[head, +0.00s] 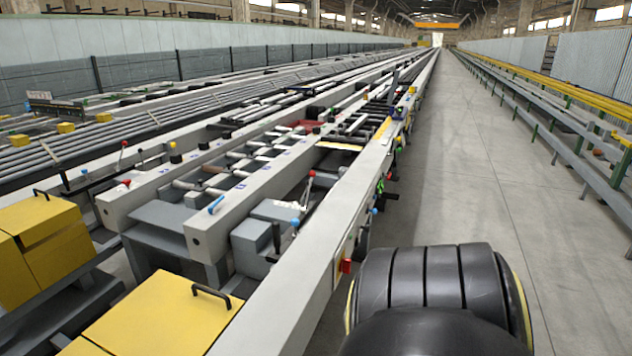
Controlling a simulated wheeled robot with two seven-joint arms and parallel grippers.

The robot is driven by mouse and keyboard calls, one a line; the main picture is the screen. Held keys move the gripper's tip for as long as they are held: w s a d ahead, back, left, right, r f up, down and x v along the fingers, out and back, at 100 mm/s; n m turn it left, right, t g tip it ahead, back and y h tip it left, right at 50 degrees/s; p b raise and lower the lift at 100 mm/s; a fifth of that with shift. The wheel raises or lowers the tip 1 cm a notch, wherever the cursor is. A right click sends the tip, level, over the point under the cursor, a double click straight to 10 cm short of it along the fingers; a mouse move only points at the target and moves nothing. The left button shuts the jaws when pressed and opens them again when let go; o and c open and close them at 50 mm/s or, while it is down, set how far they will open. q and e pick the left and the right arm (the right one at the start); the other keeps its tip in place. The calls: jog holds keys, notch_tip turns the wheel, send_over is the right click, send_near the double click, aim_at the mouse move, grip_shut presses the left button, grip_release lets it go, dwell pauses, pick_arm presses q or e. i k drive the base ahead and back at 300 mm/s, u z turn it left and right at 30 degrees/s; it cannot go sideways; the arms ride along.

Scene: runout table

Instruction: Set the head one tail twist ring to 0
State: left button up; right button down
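I cannot pick out the head one tail twist ring or any numbers on it; the fittings on the runout table are too small to read. The long grey runout table (285,311) runs from the near left away into the distance. Small fittings sit on its right side, among them a red block (346,266), a blue knob (375,211) and a green part (380,186). Levers with a red knob (311,173) and a blue knob (295,222) stand on the near part. Neither of my grippers is in view.
Yellow boxes with black handles (160,315) stand at the near left. A black rounded body (440,280) fills the bottom right and hides the floor there. The grey floor aisle (480,170) right of the table is clear. A rack with yellow rails (560,95) borders it.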

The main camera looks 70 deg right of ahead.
aim_at(305, 192)
jog(key=z, duration=2.35)
